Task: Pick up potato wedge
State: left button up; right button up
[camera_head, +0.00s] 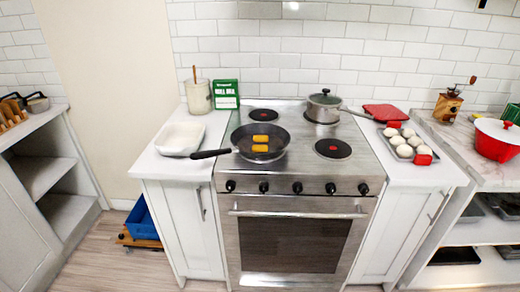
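Two small orange-yellow pieces, which look like potato wedges, lie in a black frying pan (278,143) on the stove. One wedge (260,138) is farther back and the other wedge (260,148) is nearer the front, with a small gap between them. The pan's handle points left over the counter edge. Neither of my grippers is in view.
The stove (298,222) has a lidded pot (323,107) at back right. A white dish (180,138) sits on the left counter. A tray of white round items (407,142) and a red pot (495,141) are at right. The floor in front is partly visible.

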aim_at(255, 148)
jog(key=i+l, duration=0.25)
jog(key=l, duration=0.15)
jog(key=i+l, duration=0.2)
jog(key=l, duration=0.15)
jog(key=i+l+u, duration=0.1)
jog(key=i+l, duration=0.15)
jog(key=l, duration=0.15)
jog(key=i+l, duration=0.2)
jog(key=l, duration=0.2)
